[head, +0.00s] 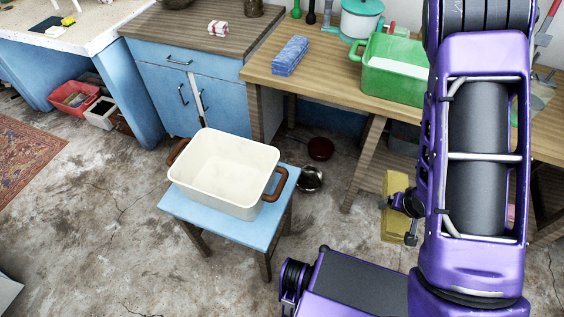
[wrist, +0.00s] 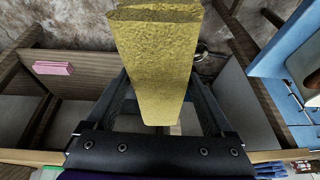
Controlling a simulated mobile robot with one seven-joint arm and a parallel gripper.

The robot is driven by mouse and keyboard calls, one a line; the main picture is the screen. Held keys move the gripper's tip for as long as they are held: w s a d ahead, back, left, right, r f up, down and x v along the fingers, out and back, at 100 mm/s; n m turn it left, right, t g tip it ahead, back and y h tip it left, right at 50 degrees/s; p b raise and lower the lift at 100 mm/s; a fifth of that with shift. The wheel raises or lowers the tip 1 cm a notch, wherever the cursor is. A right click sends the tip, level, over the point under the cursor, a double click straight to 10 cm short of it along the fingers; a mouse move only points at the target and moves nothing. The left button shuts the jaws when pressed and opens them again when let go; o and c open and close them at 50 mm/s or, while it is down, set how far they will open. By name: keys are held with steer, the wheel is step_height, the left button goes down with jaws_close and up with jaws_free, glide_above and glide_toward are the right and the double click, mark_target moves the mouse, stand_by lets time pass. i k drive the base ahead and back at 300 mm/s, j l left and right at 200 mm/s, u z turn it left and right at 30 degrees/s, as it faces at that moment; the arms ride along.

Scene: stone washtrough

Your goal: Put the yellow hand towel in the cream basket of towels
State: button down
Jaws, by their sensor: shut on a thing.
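The yellow hand towel (head: 391,222) is a folded, thick block, partly hidden behind my arm in the head view. My gripper (head: 404,204) is shut on it and holds it upright, low beside the wooden bench. In the wrist view the towel (wrist: 155,65) stands between the two dark fingers of my gripper (wrist: 160,88). The cream basket (head: 222,203) has brown handles and sits on a small blue table, left of my gripper and apart from it. Its visible inside looks empty. A corner of it seems to show at the right of the wrist view.
The blue table (head: 185,209) stands on open concrete floor. A wooden bench (head: 330,75) carries a blue folded towel (head: 290,56) and a green basin (head: 388,88). Dark and red bowls lie on the floor behind the table. A pink block (wrist: 52,68) lies on a shelf.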

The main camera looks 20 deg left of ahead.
mark_target(181, 161)
steer(key=k, duration=0.5)
steer(key=k+j, duration=0.3)
steer(key=j, duration=0.25)
steer(key=k+j, duration=0.1)
steer(key=j, duration=0.3)
steer(key=k+j, duration=0.15)
steer(key=j, duration=0.25)
steer(key=k+j, duration=0.1)
steer(key=j, duration=0.3)
steer(key=k+j, duration=0.1)
steer(key=j, duration=0.3)
steer(key=k+j, duration=0.15)
steer(key=j, duration=0.25)
